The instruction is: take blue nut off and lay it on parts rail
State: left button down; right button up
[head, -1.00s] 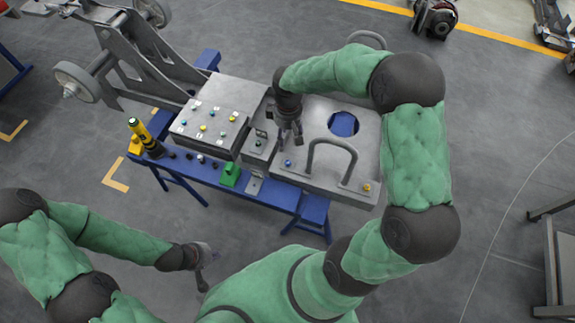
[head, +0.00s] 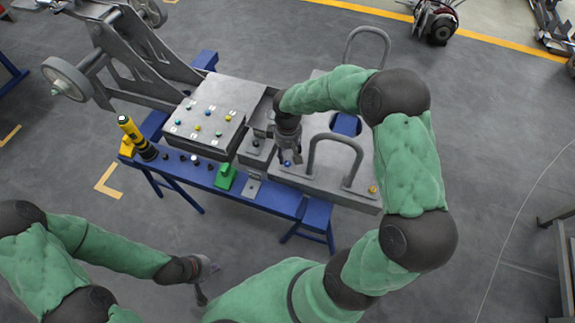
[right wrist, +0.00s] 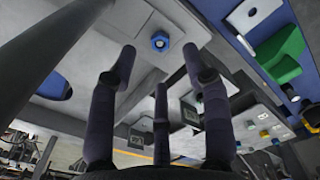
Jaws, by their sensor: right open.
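The blue nut (head: 287,163) sits on the grey chassis plate (head: 345,180), near its left front part. In the right wrist view the blue nut (right wrist: 160,41) shows beyond the fingertips, between them and apart from them. My right gripper (head: 291,157) is open and empty, just over the nut, and hides part of it in the head view. Its fingers also show in the right wrist view (right wrist: 160,62). My left gripper (head: 207,283) hangs low, away from the bench; its jaws are too small to read. The blue parts rail (head: 272,200) runs along the bench front.
A grey box with several coloured nuts (head: 207,115) stands left of the plate. A tall handle (head: 338,143) rises right of my right gripper. A green block (head: 226,176), a yellow-black tool (head: 134,132) and dark pegs (head: 183,158) stand on the rail.

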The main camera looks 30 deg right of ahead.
aim_at(288, 163)
notch_tip(288, 163, down, 5)
jog(key=b, duration=0.2)
jog(key=shift+w+f+b, duration=0.1)
jog(key=shift+f+b, duration=0.05)
jog(key=shift+b, duration=0.25)
grip_shut()
